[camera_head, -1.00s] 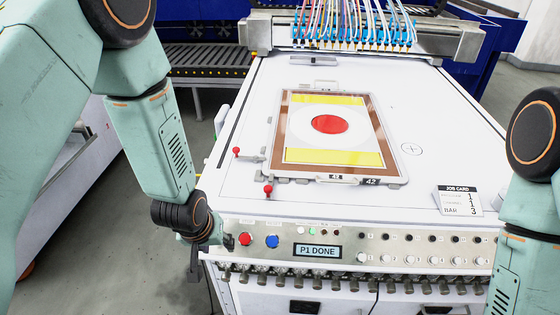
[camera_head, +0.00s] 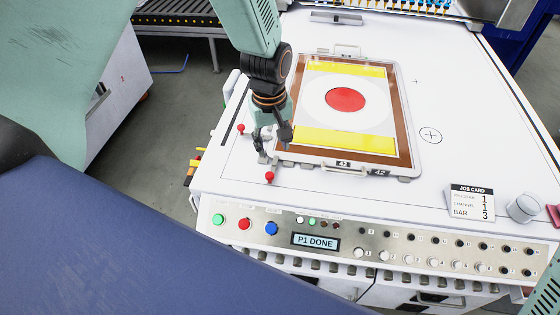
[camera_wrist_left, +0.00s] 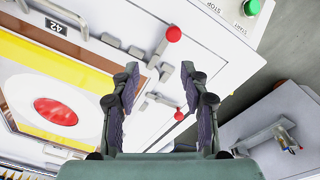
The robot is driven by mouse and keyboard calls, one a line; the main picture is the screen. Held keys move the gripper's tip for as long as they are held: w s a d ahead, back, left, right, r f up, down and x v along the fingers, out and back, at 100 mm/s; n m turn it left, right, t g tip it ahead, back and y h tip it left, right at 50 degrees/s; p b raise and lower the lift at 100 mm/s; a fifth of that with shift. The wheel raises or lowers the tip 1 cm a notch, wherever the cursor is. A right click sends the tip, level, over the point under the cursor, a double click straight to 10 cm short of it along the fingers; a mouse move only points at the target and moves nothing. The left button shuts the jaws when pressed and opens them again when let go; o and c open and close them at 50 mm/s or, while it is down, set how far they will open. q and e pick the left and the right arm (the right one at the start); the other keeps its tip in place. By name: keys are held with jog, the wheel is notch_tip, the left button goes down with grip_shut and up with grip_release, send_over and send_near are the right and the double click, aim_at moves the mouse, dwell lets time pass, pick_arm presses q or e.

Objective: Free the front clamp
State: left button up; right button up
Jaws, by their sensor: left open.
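The front clamp (camera_head: 269,177) has a red ball knob and stands by the near left corner of the framed tray (camera_head: 407,130). Its knob shows at the top of the left wrist view (camera_wrist_left: 174,34), with a grey bar beside the tray. A second red-knobbed clamp (camera_head: 240,128) sits farther back and shows lower in the wrist view (camera_wrist_left: 179,115). My left gripper (camera_head: 273,141) is open and empty above the tray's left edge, between the two knobs. In the wrist view its fingers (camera_wrist_left: 160,78) are spread, apart from the front knob. My right gripper is out of view.
The control panel (camera_head: 330,222) with green, red and blue buttons and a "P1 DONE" display runs along the front edge. The white table right of the tray is clear.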

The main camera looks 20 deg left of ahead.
aim_at(269, 173)
pick_arm(q)
jog(key=shift+s+a+n+g, duration=0.15)
jog(key=shift+s+a+n, duration=0.1)
jog(key=shift+s, duration=0.3)
jog(key=shift+s+a+n+g, duration=0.15)
jog(key=shift+s+n, duration=0.1)
jog(key=shift+s, duration=0.3)
jog(key=shift+s+f, duration=0.15)
jog(key=shift+f, duration=0.1)
jog(key=f, duration=0.6)
jog(key=shift+w+d+f, duration=0.15)
jog(key=shift+w+d, duration=0.05)
jog(key=shift+w, duration=0.1)
jog(key=shift+s+f, duration=0.2)
jog(key=shift+f, duration=0.2)
jog(key=shift+d, duration=0.1)
jog(key=shift+w+f, duration=0.1)
jog(key=shift+w, duration=0.1)
jog(key=shift+c, duration=1.3)
jog(key=shift+s, duration=0.1)
jog(key=c, duration=0.4)
grip_shut()
